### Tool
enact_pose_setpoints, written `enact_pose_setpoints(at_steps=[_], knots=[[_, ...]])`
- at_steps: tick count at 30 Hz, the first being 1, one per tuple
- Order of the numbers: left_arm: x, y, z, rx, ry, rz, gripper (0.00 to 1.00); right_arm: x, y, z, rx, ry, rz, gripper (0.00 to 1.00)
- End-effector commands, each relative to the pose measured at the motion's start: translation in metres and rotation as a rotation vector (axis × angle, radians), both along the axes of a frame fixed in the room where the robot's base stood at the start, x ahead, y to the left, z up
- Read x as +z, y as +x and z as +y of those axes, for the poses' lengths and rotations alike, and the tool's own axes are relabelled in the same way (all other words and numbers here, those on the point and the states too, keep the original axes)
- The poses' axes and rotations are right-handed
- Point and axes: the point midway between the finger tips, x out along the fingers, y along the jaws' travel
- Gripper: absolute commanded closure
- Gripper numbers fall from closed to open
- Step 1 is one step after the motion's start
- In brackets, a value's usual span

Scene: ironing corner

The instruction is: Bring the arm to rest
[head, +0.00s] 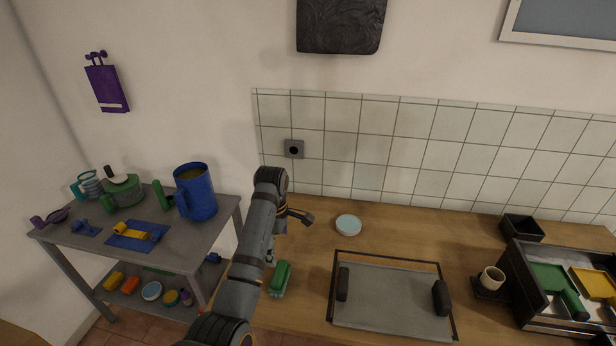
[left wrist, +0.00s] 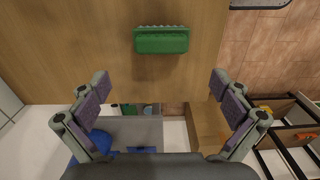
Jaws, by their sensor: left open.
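My left arm comes in from the bottom of the head view and reaches over the left end of the wooden counter (head: 400,222). My left gripper (head: 283,237) is partly hidden behind the arm there. In the left wrist view its two fingers (left wrist: 160,95) are spread wide with nothing between them. A green brush-like object (head: 280,279) lies on the counter close to the gripper. It also shows in the left wrist view (left wrist: 162,40), beyond the fingertips and apart from them. My right gripper is not in view.
A grey tray (head: 385,322) with dark handles lies on the counter. A pale round dish (head: 348,224), a cup (head: 491,279) and a drawer box (head: 528,303) stand around it. A grey shelf (head: 181,247) at left bears a blue pitcher (head: 197,193). The counter between dish and box is clear.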

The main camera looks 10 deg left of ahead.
Motion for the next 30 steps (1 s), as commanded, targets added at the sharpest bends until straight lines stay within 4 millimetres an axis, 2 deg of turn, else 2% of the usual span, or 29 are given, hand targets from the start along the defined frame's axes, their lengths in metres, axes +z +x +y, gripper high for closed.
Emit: enact_pose_setpoints(at_steps=[2, 5, 8, 9, 12, 15, 21, 30], knots=[[-0.01, -0.006, 0.004, -0.027, 0.001, -0.003, 0.0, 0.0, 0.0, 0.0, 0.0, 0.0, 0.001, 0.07], [-0.039, -0.027, 0.018, -0.148, 0.007, -0.026, 0.0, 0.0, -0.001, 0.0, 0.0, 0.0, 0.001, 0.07], [-0.077, -0.068, 0.04, -0.374, 0.036, -0.073, 0.0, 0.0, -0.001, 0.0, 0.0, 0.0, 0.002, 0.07], [-0.089, -0.087, 0.049, -0.48, 0.055, -0.093, 0.0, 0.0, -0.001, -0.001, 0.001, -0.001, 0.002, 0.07], [-0.104, -0.128, 0.063, -0.71, 0.104, -0.127, 0.0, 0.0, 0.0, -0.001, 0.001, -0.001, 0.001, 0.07], [-0.109, -0.162, 0.071, -0.9, 0.148, -0.148, 0.0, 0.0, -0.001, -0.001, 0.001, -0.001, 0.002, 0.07], [-0.105, -0.213, 0.078, -1.197, 0.223, -0.168, 0.0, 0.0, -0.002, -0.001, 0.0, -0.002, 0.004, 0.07], [-0.084, -0.265, 0.077, -1.536, 0.304, -0.185, 0.0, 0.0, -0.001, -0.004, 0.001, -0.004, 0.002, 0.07]])
